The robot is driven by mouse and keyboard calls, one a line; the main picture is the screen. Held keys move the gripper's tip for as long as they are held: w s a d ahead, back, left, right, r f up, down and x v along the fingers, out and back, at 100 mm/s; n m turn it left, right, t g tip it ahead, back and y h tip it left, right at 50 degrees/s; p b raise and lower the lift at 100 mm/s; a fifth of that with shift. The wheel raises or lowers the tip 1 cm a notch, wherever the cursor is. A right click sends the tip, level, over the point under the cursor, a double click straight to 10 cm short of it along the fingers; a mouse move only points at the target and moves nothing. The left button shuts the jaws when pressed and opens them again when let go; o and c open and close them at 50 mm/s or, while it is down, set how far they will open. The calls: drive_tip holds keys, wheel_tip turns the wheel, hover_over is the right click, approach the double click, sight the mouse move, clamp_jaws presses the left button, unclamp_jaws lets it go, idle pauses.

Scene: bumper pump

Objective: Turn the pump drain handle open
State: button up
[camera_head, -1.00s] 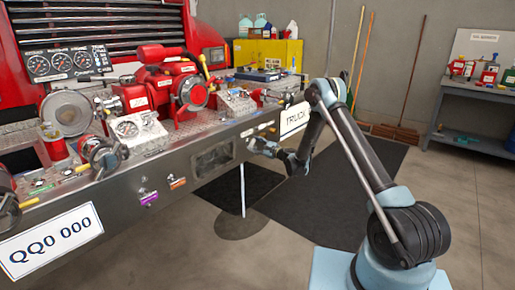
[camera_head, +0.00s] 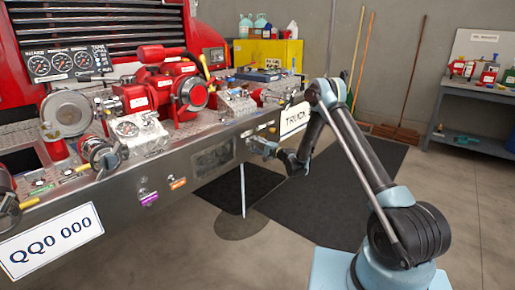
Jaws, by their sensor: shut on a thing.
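The red pump (camera_head: 165,85) sits on the truck's metal bumper (camera_head: 110,185). My gripper (camera_head: 256,146) is at the bumper's front face, towards its right end, below small yellow fittings. It is shut on a small part there, which looks like the pump drain handle. The jaws mostly hide that part, and its angle cannot be told. A thin white vertical line (camera_head: 243,190) stands below the bumper, left of my gripper, and ends on a dark round patch (camera_head: 240,223) on the floor.
A purple handle (camera_head: 148,198) and an orange handle (camera_head: 178,183) are on the bumper front to the left. A "TRUCK" plate (camera_head: 295,119) is close to the right of my gripper. Dark mats (camera_head: 330,200) lie on the floor. A workbench (camera_head: 475,100) stands far right.

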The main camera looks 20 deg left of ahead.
drive_tip(key=shift+s+a+f+n, duration=0.1)
drive_tip(key=shift+s+a+n, duration=0.2)
drive_tip(key=shift+s+n, duration=0.1)
drive_tip(key=o, duration=1.1)
drive_tip(key=shift+c, duration=0.2)
drive_tip(key=shift+w, duration=0.2)
drive_tip(key=shift+d, duration=0.1)
drive_tip(key=v, duration=1.2)
drive_tip(key=shift+w, duration=0.15)
